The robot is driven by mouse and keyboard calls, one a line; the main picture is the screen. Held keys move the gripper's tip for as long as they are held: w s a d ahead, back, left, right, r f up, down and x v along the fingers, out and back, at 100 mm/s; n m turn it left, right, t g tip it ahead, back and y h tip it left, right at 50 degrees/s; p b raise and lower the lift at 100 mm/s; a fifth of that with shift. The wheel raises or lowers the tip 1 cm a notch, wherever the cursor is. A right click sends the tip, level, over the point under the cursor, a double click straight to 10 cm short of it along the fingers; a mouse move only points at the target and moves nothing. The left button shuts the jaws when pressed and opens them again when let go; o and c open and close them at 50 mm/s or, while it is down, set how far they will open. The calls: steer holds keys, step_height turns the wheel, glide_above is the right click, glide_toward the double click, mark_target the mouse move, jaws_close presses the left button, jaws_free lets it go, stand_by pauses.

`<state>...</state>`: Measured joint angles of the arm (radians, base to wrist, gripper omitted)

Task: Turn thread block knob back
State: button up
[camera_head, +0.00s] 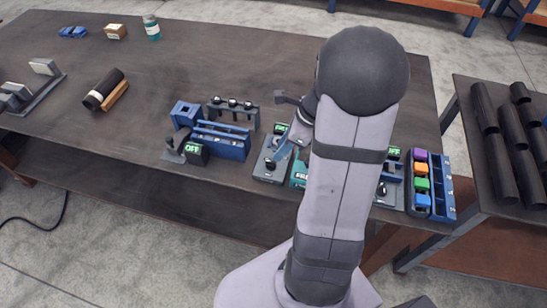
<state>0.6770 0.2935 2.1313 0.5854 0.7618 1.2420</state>
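Several small devices with green OFF labels stand along the table's front edge. I cannot tell for sure which is the thread block. A grey block with a dark knob (270,165) sits just left of my arm. Another dark knob (381,188) shows on a device right of my arm. The leftmost device carries an OFF label (194,149) and a dark rounded part beside it. My gripper is mostly hidden behind my arm, near the middle block. Its fingertips cannot be made out, nor whether it touches a knob.
A blue rack (220,142) stands left of the middle block. A black cylinder (103,90) lies farther left. Dark pipes (508,130) lie on the right table. The table's back middle is clear.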

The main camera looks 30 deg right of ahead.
mark_target(271, 161)
steer(key=shift+x, duration=3.5)
jaws_close()
